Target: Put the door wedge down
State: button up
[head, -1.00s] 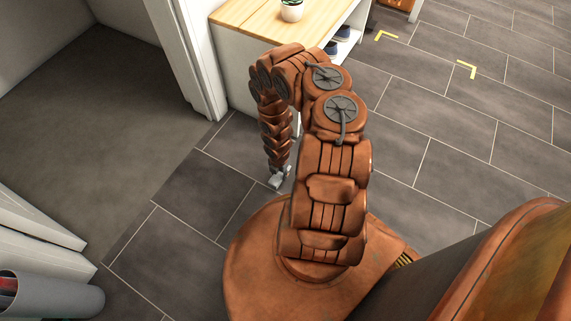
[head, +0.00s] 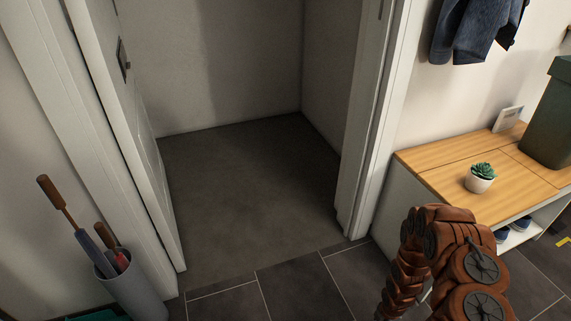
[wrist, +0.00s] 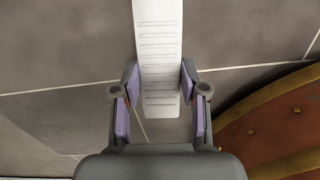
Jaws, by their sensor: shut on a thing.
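The door wedge (wrist: 159,50) is a pale, ridged strip in the wrist view, running from the top edge down between the fingers. My gripper (wrist: 160,88) is shut on it, with a purple-padded finger at each side. Dark floor tiles show below the wedge; I cannot tell how far off they are. In the head view my arm is at the lower right, and the gripper and wedge are mostly hidden or out of frame. A white door (head: 130,130) stands open at the left of a doorway.
An umbrella stand (head: 135,290) with umbrellas is at the lower left. A wooden-topped bench (head: 435,165) holds a potted succulent (head: 480,178) and a dark green bin (head: 552,120) at the right. The grey floor (head: 245,195) through the doorway is clear. My round base shows at the wrist view's right.

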jog(key=w+d+r+m, duration=0.35)
jog(key=w+r, duration=0.25)
jog(key=r, duration=0.2)
jog(key=w+d+r+m, duration=0.2)
jog(key=w+r+m, duration=0.3)
jog(key=r, duration=0.4)
jog(key=w+a+r+m, duration=0.2)
jog(key=w+r, duration=0.2)
jog(key=r, duration=0.3)
jog(key=w+a+r+m, duration=0.2)
jog(key=w+r+m, duration=0.1)
jog(key=r, duration=0.3)
jog(key=a+r+m+p, duration=0.1)
jog(key=a+r+m, duration=0.1)
jog(key=a+r, duration=0.65)
jog(key=a+r+m, duration=0.2)
jog(key=a+r, duration=0.4)
jog(key=r, duration=0.6)
jog(key=a+r+m+p, duration=0.1)
jog(key=a+r+m, duration=0.2)
jog(key=a+r, duration=0.55)
notch_tip(320, 180, up, 22)
jog(key=s+d+p, duration=0.1)
jog(key=d+p, duration=0.1)
jog(key=p, duration=3)
jog(key=shift+s+f, duration=0.25)
jog(key=shift+s, duration=0.05)
jog(key=shift+d, duration=0.1)
